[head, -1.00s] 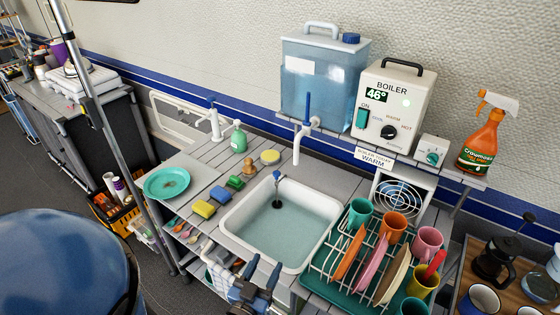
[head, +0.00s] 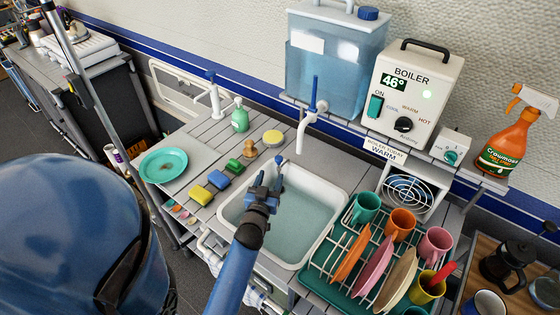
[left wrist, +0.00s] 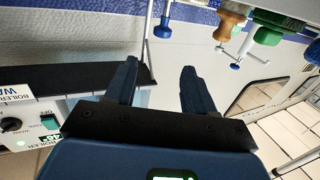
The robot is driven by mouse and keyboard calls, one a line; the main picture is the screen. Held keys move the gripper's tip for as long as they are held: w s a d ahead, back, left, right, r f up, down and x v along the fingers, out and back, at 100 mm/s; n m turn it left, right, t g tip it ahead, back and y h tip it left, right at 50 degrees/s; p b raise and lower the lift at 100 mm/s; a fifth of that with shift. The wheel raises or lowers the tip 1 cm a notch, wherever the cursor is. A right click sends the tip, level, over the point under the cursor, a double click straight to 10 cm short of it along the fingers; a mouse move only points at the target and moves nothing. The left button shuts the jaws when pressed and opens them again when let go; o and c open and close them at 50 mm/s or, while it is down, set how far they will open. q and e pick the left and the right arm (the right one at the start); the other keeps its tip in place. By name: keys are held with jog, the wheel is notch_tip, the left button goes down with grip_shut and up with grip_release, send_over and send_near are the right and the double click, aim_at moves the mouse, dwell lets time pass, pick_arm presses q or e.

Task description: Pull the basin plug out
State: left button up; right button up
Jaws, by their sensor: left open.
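The basin (head: 336,208) is a white-rimmed sink holding pale water. The blue tip of the plug's handle (head: 281,160) shows near its back edge; the plug and drain below are hidden by my gripper. My left gripper (head: 265,183) is over the basin's left part, just in front of the handle in the head view. I cannot tell whether they touch there. In the left wrist view, which is upside down, my left gripper (left wrist: 155,70) has its fingers apart with nothing between them. A blue knob on a thin rod, likely the plug handle (left wrist: 163,28), appears beyond the fingertips. My right gripper is not in view.
A white tap (head: 302,128) with a blue lever hangs over the basin's back. Sponges (head: 218,179) and a brush (head: 250,149) lie left of it. A dish rack (head: 350,285) with cups and plates stands on the right. The boiler (head: 412,95) is behind.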

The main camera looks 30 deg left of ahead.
aim_at(278, 162)
pick_arm(q)
jog(key=x, duration=0.3)
jog(key=f+b+x, duration=0.1)
jog(key=x, duration=0.3)
jog(key=f+x, duration=0.1)
jog(key=x, duration=0.3)
jog(key=shift+w+b, duration=0.15)
jog(key=shift+b, duration=0.15)
jog(key=shift+c, duration=0.3)
grip_shut()
